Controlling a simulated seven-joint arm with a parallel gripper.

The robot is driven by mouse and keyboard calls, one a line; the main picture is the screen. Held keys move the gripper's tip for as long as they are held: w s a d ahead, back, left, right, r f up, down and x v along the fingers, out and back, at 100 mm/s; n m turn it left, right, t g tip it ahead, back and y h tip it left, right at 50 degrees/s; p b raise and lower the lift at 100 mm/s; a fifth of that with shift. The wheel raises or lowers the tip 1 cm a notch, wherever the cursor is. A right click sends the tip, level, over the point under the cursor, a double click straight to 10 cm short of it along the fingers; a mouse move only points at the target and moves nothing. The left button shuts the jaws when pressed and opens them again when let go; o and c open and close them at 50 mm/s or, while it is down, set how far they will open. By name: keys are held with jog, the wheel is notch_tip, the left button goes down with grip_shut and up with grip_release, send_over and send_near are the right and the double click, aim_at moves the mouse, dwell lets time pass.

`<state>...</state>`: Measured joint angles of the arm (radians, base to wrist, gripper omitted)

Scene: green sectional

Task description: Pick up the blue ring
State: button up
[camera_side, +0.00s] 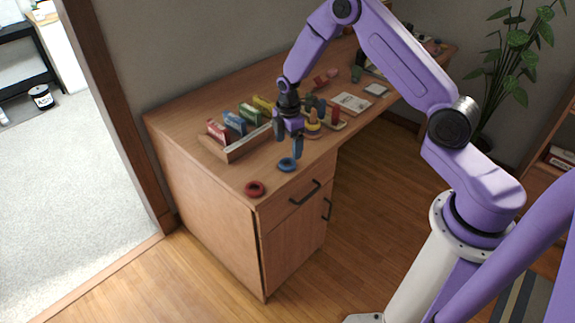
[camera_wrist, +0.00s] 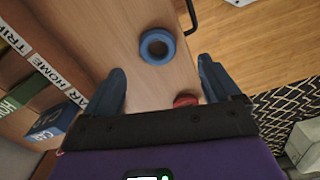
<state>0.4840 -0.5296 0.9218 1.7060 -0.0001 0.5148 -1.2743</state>
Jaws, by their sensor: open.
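The blue ring (camera_side: 287,164) lies flat on the desk top near its front edge. In the wrist view the blue ring (camera_wrist: 157,47) is ahead of my fingertips and between their lines, with its hole facing up. My gripper (camera_side: 289,146) is above the desk, close to the blue ring and a little higher. Its two blue fingers are spread and empty in the wrist view (camera_wrist: 161,75).
A red ring (camera_side: 255,189) lies at the desk corner; part of it shows in the wrist view (camera_wrist: 186,100). A wooden tray (camera_side: 234,153) with several labelled boxes is left of my gripper. A ring stacker (camera_side: 313,124) stands behind it. The desk drawer has a black handle (camera_side: 305,193).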

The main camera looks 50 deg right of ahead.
aim_at(287, 159)
jog(key=shift+w+f, duration=0.2)
jog(key=shift+f, duration=3.45)
jog(key=c, duration=1.1)
